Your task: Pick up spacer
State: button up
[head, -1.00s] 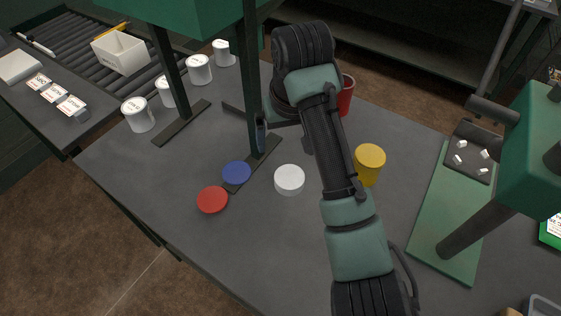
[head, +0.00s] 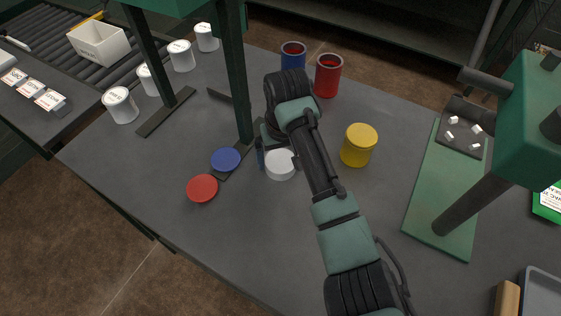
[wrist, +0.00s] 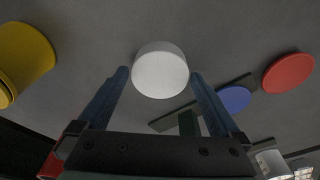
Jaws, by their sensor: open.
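A short white cylinder (head: 280,166), likely the spacer, stands on the grey table beside the green press post. In the wrist view the white cylinder (wrist: 160,72) is centred at the tips of my fingers. My gripper (head: 278,155) is open, with one finger to each side of the cylinder. In the wrist view my gripper (wrist: 160,80) shows nothing clamped. Whether the fingers touch the cylinder, I cannot tell. My wrist hides part of it in the head view.
A blue disc (head: 226,159) and a red disc (head: 202,188) lie to the left. A yellow cup (head: 359,145) stands to the right. Red (head: 328,76) and blue (head: 293,56) cups stand behind. A green post (head: 238,90) rises close beside my gripper.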

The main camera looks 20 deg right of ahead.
jog(key=shift+f, duration=0.5)
jog(key=shift+c, duration=0.2)
jog(key=shift+w+r, duration=0.1)
jog(key=c, duration=1.4)
